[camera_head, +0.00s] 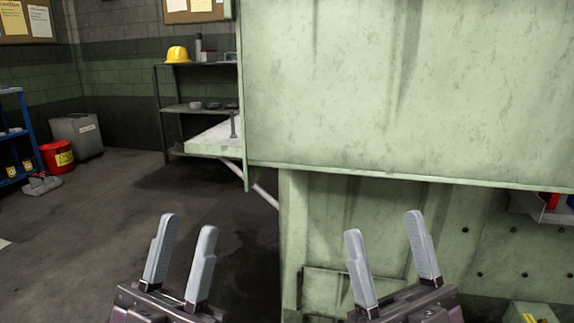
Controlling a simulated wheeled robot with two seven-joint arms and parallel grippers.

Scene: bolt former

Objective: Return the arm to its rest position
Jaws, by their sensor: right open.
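My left gripper (188,236) is at the bottom left of the head view, with its two grey fingers spread and nothing between them. My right gripper (383,238) is at the bottom, right of centre, with its fingers also spread and empty. Both grippers point up and forward, side by side. The left one shows against the dark floor, and the right one shows in front of the pale green machine (400,90). Neither gripper appears to hold anything. The arms behind the grippers are mostly out of the frame.
The machine's large panel fills the upper right. A pale side shelf (212,138) juts out from its left side. A metal rack (200,108) with a yellow helmet (177,55) stands behind. A red bin (57,158) and grey bin (78,137) stand left. Open floor (110,200) lies at left.

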